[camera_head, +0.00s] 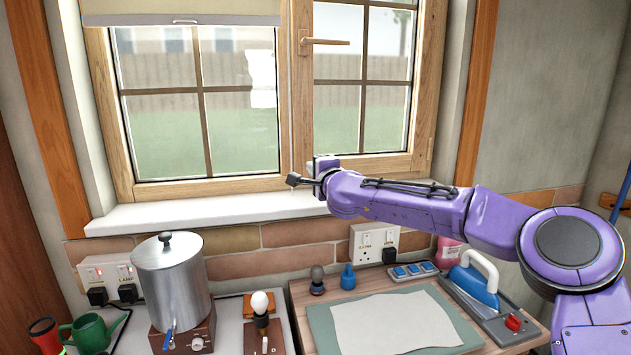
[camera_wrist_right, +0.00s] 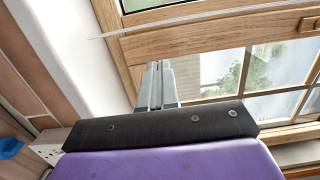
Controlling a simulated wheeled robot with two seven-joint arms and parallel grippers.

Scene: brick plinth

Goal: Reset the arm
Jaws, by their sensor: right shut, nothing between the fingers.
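My purple right arm comes in from the right in the head view and reaches across in front of the window. My right gripper (camera_head: 294,181) is at its left end, in front of the window's lower frame and above the white sill. In the right wrist view its two grey fingers (camera_wrist_right: 155,84) lie together, shut with nothing between them. The wooden window frame and glass are behind them. My left gripper does not show in either view.
The window handle (camera_head: 325,41) sticks out above. The sill (camera_head: 220,207) is clear.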

